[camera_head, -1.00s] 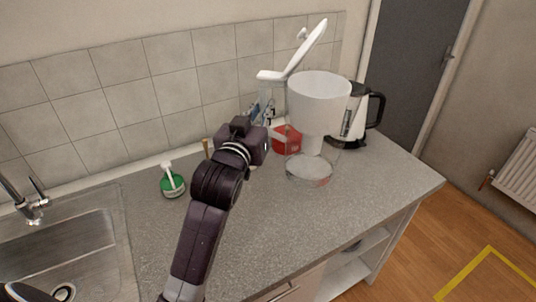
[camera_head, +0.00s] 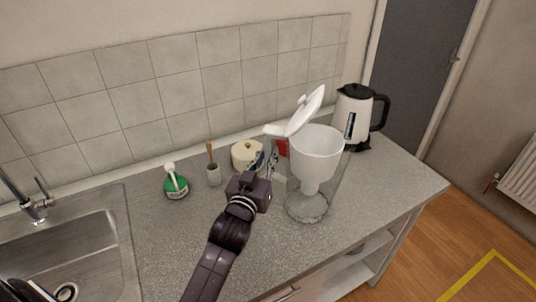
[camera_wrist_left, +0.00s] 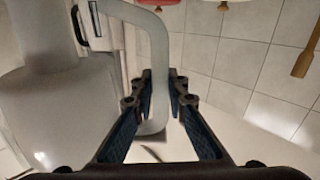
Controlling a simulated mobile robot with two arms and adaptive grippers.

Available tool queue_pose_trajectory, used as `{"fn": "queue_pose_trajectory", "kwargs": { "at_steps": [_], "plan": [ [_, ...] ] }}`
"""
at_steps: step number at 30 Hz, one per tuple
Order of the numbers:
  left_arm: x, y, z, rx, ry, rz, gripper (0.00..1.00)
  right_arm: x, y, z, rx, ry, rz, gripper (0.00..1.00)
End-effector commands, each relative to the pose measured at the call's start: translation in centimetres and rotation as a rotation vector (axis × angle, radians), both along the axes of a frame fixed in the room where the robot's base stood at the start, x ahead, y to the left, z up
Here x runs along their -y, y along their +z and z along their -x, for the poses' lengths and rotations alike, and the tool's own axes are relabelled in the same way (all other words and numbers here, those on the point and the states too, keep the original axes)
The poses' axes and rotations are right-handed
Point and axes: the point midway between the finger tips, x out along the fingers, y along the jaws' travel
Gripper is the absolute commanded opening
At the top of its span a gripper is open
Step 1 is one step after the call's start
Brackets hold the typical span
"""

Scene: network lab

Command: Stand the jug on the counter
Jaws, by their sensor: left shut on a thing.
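The jug (camera_head: 318,154) is a clear filter jug with a white funnel inside and its white lid (camera_head: 306,110) tipped up. It is upright over the right part of the grey counter (camera_head: 370,205). Its clear base appears low at the counter surface; I cannot tell whether it touches. My left gripper (camera_head: 268,168) is at the jug's left side. In the left wrist view, my left gripper (camera_wrist_left: 160,85) is shut on the jug's pale handle (camera_wrist_left: 157,50), with the jug's body (camera_wrist_left: 60,105) to the left.
A white and black kettle (camera_head: 357,115) stands behind the jug to the right. A red thing (camera_head: 282,147), a cream pot (camera_head: 245,155), a cup with a wooden utensil (camera_head: 213,174) and a green bottle (camera_head: 175,184) stand along the wall. The sink (camera_head: 75,255) is at left. The front right counter is clear.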

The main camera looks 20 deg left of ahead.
Motion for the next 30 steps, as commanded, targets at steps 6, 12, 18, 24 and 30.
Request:
{"fn": "queue_pose_trajectory", "kwargs": {
  "at_steps": [6, 12, 18, 24, 30],
  "plan": [
    [0.1, 0.6, 0.0, 0.013, -0.002, 0.005, 0.00, 0.0, 0.0, 0.2, -0.003, 0.000, 0.001, 0.00],
    [0.0, -0.1, 0.0, 0.001, -0.001, 0.001, 0.23, 0.0, -0.1, 0.2, -0.003, 0.000, 0.001, 0.00],
    [0.0, -0.1, 0.0, 0.001, -0.001, 0.001, 0.30, 0.0, -0.1, 0.2, -0.003, 0.000, 0.001, 0.00],
    [0.0, 0.2, 0.0, 0.001, -0.001, 0.001, 0.30, 0.0, 0.0, 0.1, -0.002, 0.000, 0.000, 0.00],
    [0.4, -0.2, 2.7, 0.000, -0.001, 0.002, 0.30, 0.0, -0.9, 0.1, -0.002, 0.000, 0.000, 0.00]
  ]
}}
